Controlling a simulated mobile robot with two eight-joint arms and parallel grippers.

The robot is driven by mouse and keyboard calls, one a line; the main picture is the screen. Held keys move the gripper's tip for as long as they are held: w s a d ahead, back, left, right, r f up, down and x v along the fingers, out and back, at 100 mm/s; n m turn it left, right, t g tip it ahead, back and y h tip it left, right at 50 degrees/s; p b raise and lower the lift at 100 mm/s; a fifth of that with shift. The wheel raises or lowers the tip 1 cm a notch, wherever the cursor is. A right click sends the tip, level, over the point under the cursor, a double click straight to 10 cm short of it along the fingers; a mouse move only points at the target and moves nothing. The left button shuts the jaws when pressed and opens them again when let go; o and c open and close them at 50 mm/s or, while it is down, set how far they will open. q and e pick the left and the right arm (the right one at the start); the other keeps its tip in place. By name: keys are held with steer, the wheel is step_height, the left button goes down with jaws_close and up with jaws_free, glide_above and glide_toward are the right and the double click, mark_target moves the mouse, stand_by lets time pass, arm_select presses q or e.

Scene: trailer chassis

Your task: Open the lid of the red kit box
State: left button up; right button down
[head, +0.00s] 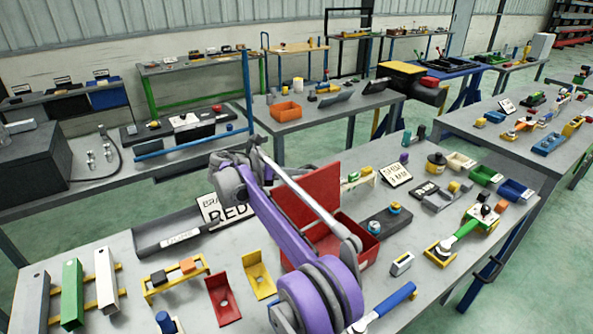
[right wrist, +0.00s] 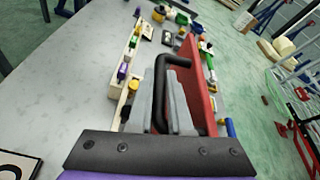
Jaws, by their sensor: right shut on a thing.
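The red kit box (head: 366,248) stands on the near table in the head view, partly covered by my purple right arm. Its red lid (head: 318,188) stands up steeply at the back of the box, leaving the inside exposed. In the right wrist view the lid (right wrist: 197,78) is a red panel close to the right of the fingers. My right gripper (right wrist: 176,75) is shut on the black handle (right wrist: 159,75) of the lid. In the head view the right gripper (head: 266,172) is behind the lid's left side, its fingertips hidden. My left gripper is not in view.
Yellow (head: 258,275) and red (head: 222,300) brackets lie in front. Some bare tabletop shows between them.

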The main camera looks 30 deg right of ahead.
steer(key=shift+a+f, duration=0.15)
steer(key=shift+f, duration=0.1)
steer(key=c, duration=1.1)
jaws_free()
steer(key=shift+o, duration=1.3)
steer(key=shift+r, duration=0.1)
steer(key=v, duration=1)
steer(key=shift+a+r, duration=0.2)
steer(key=shift+a, duration=0.15)
steer(key=shift+s, duration=0.1)
